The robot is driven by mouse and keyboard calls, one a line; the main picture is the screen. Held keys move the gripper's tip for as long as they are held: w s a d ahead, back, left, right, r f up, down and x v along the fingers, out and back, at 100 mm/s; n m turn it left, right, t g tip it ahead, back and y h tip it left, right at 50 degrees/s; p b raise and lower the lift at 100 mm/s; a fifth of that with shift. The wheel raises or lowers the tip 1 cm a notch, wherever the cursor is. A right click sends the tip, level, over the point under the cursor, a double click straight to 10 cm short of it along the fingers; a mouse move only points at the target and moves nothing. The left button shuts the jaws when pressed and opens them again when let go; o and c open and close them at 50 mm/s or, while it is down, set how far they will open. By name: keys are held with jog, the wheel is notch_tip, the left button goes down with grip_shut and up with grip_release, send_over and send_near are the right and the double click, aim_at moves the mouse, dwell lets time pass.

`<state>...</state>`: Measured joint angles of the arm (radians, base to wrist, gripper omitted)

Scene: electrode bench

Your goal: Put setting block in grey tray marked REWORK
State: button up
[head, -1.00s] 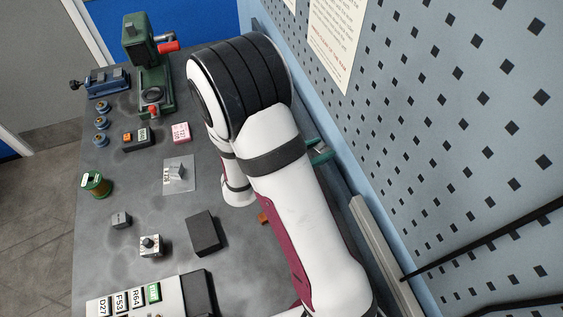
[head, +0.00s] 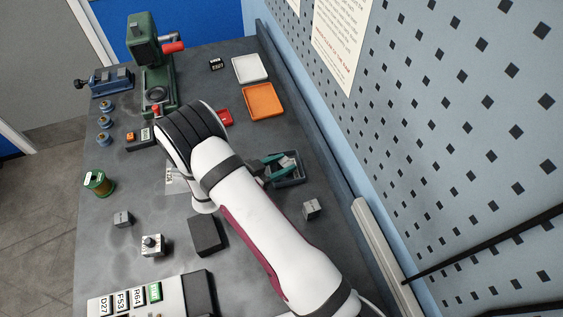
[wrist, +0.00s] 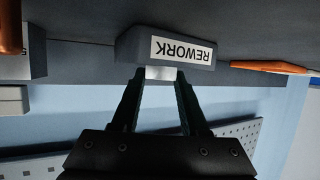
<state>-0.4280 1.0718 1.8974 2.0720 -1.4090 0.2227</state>
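The grey REWORK tray (head: 297,181) sits right of my forearm in the head view; its label reads upside down in the wrist view (wrist: 182,51). My gripper (head: 283,163) reaches over the tray, with its dark green fingers partly hidden by the arm. In the wrist view my gripper (wrist: 160,76) has a pale metal block (wrist: 160,73), seemingly the setting block, between its fingertips. The block (head: 288,160) also shows over the tray in the head view. I cannot tell whether it touches the tray floor.
A grey block (head: 311,208) stands near the tray. An orange tray (head: 263,101) and a white tray (head: 250,68) lie farther back. A dark block (head: 208,235), a small grey block (head: 122,219) and a dial block (head: 152,245) stand left of my arm. The pegboard wall (head: 430,120) bounds the right.

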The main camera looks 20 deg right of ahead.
jog(key=o, duration=0.4)
